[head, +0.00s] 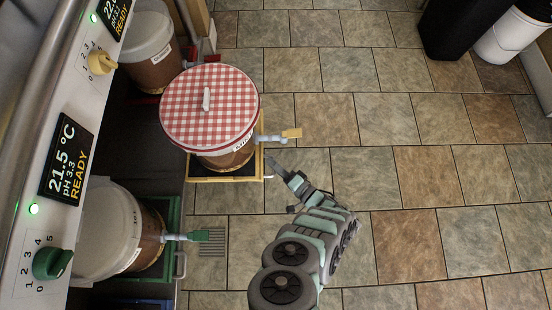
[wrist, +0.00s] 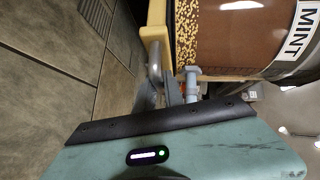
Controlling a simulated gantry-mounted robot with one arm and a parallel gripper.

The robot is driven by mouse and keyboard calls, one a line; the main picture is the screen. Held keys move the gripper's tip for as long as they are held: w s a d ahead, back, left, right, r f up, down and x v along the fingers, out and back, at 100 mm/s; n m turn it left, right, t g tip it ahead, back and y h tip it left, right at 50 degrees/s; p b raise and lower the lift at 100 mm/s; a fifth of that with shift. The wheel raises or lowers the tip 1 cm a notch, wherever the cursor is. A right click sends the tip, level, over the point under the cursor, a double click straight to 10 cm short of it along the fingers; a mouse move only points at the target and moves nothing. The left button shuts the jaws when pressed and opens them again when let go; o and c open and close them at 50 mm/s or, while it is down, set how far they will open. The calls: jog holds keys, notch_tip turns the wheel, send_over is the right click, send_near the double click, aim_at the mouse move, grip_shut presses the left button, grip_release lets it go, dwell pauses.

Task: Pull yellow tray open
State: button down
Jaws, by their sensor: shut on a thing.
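The yellow tray (head: 222,179) sticks out from the shelf, its front edge well to the right of the green tray's front. On it stands a brown bucket (head: 222,163) with a red-checked lid and a yellow-handled tap (head: 292,133). My gripper (head: 271,165) is at the tray's front, shut on its metal handle (wrist: 154,62). In the wrist view the yellow tray (wrist: 155,32) shows its edge right by the fingers (wrist: 174,92). The bucket there has a MINT label. The exact finger contact is partly hidden.
A green tray (head: 175,210) with a white-lidded bucket (head: 110,230) and green tap (head: 205,236) is at the lower left. Another bucket (head: 148,45) stands at the upper left. The tiled floor to the right is clear up to a black bin (head: 460,30).

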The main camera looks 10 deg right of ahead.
jog(key=shift+d+f, duration=0.1)
jog(key=shift+d, duration=0.1)
jog(key=c, duration=1.5)
grip_release()
jog(key=shift+o, duration=0.2)
jog(key=p+v, duration=0.2)
jog(key=v, duration=0.8)
jog(key=shift+s+d+r, duration=0.2)
jog(key=shift+s+d, duration=0.05)
jog(key=shift+d, duration=0.05)
